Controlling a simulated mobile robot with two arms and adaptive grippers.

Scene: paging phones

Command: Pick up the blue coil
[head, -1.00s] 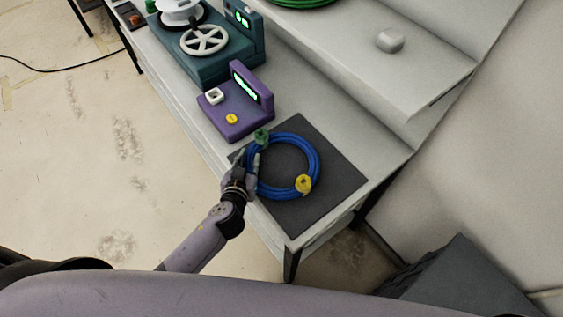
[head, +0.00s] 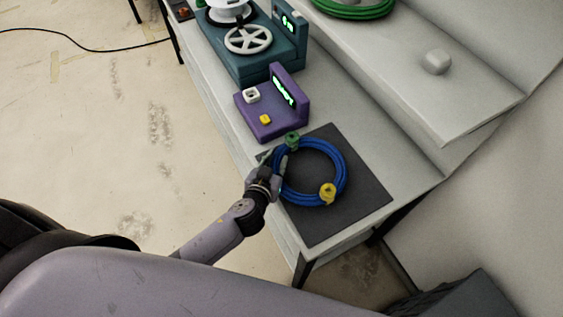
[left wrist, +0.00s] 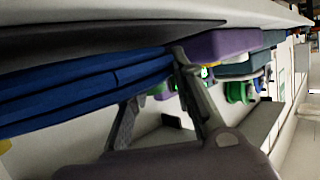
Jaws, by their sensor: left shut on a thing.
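The blue coil (head: 343,181) is a ring of cable with a green clip (head: 292,141) at the top and a yellow clip (head: 328,193) at lower right. It shows over the dark mat (head: 362,200) at the near end of the bench. My left gripper (head: 277,165) is at the coil's left edge, shut on it. In the left wrist view the coil's strands (left wrist: 75,92) run in between my left gripper's fingers (left wrist: 155,105), close to the mat. I cannot tell whether the coil rests on the mat. My right gripper is not in view.
A purple device (head: 268,128) with a lit display stands just beyond the mat. A teal machine (head: 252,68) with a white wheel is behind it.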

